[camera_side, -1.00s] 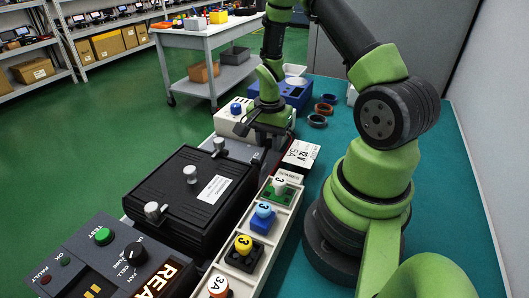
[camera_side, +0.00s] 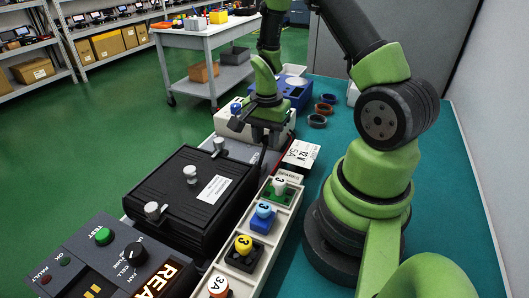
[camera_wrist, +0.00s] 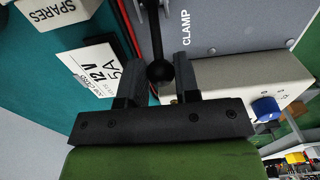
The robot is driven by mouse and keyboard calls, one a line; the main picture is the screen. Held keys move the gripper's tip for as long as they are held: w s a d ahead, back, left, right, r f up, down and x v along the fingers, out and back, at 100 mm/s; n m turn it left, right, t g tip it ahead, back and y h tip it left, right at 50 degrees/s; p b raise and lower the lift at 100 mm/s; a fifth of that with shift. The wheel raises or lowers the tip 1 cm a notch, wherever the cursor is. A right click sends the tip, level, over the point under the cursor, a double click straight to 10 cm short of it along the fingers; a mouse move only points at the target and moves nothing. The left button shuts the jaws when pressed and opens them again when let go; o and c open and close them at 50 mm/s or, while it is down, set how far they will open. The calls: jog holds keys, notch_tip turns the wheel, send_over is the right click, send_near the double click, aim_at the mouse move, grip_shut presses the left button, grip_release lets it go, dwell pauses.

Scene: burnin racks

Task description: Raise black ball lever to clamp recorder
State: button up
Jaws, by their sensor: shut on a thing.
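My gripper (camera_wrist: 159,85) has its two fingers on either side of the black ball (camera_wrist: 160,71) on a thin dark lever, and it is shut on that ball. The lever rises from a grey plate (camera_wrist: 235,28) marked CLAMP. In the side view my gripper (camera_side: 252,122) is beyond the far end of the black ribbed case (camera_side: 180,205), in front of a white box with a blue knob; its fingers hide the ball there. The case has silver knobs and a white label. No part is named as the recorder.
The white box (camera_wrist: 240,80) with a blue knob (camera_wrist: 266,110) is close beside my gripper. A white tray (camera_side: 233,270) of coloured knobbed plugs runs along the case. A 12 V 5A label block (camera_side: 301,153) stands near. A control panel (camera_side: 85,262) is at front left.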

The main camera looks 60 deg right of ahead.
aim_at(259, 163)
jog(key=shift+a+r, duration=0.25)
jog(key=shift+a, duration=0.25)
jog(key=shift+a+r, duration=0.25)
jog(key=shift+a, duration=0.3)
jog(key=shift+a+r, duration=0.15)
jog(key=shift+a, duration=0.15)
jog(key=shift+a+r, duration=0.1)
jog(key=shift+a, duration=1.05)
